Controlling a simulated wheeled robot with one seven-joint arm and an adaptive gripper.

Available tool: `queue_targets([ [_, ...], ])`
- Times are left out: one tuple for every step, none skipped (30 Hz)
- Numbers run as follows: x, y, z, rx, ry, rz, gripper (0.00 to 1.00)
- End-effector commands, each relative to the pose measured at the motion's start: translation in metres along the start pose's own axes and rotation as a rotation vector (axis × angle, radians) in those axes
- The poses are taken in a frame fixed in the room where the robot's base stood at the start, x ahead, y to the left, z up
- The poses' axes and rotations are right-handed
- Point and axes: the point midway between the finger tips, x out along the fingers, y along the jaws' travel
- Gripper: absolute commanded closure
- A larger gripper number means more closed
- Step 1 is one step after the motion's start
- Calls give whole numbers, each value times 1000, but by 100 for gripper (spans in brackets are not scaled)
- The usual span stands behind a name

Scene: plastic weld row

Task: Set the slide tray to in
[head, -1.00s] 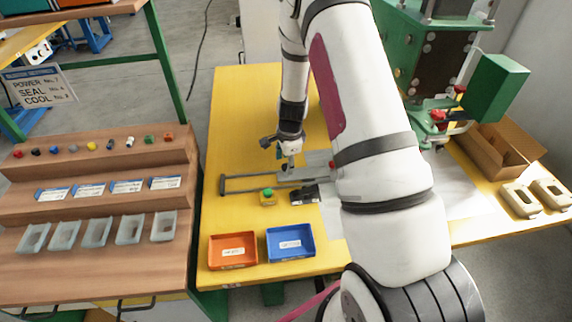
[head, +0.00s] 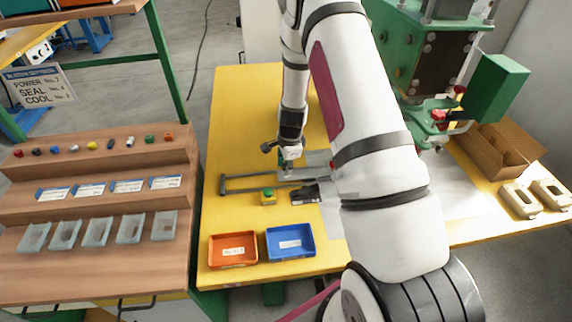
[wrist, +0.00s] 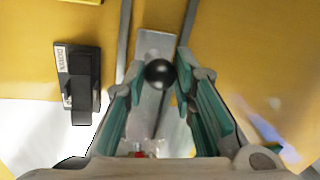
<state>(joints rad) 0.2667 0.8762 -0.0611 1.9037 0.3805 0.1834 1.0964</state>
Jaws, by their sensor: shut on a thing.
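The slide tray (wrist: 153,48) is a narrow grey metal plate between two dark rails in the wrist view. A round black knob (wrist: 160,73) stands on it. My gripper (wrist: 161,85) has its green-padded fingers on either side of the knob and is shut on it. In the head view, my gripper (head: 287,166) is low over the right part of the grey rail frame (head: 240,189). The knob is hidden there by my fingers, and my arm covers the rails' right end.
A yellow button box (head: 267,197) and a dark labelled block (head: 304,195) sit just in front of the rails. Orange (head: 233,264) and blue (head: 290,257) bins stand at the table's front. The green press (head: 430,70) stands at the right. The table's left back is clear.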

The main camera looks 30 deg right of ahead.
Motion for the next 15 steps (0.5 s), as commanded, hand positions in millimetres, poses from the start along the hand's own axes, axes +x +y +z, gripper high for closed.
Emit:
queue_targets([
  [0,1,-7,4,2,0,100],
  [0,2,-12,6,2,0,100],
  [-1,3,-20,8,3,0,100],
  [-1,4,-27,9,3,0,100],
  [-1,6,-34,10,3,-1,100],
  [-2,8,-44,11,3,-1,100],
  [-2,9,-52,10,3,-1,100],
  [-2,11,-60,11,3,-1,100],
  [-3,13,-70,11,3,-1,100],
  [-3,14,-77,11,3,-1,100],
  [-3,16,-84,10,3,-1,100],
  [-4,18,-94,10,3,-1,100],
  [-4,19,-100,9,3,-1,100],
  [-4,20,-106,8,3,-1,100],
  [-4,21,-112,7,3,-2,100],
])
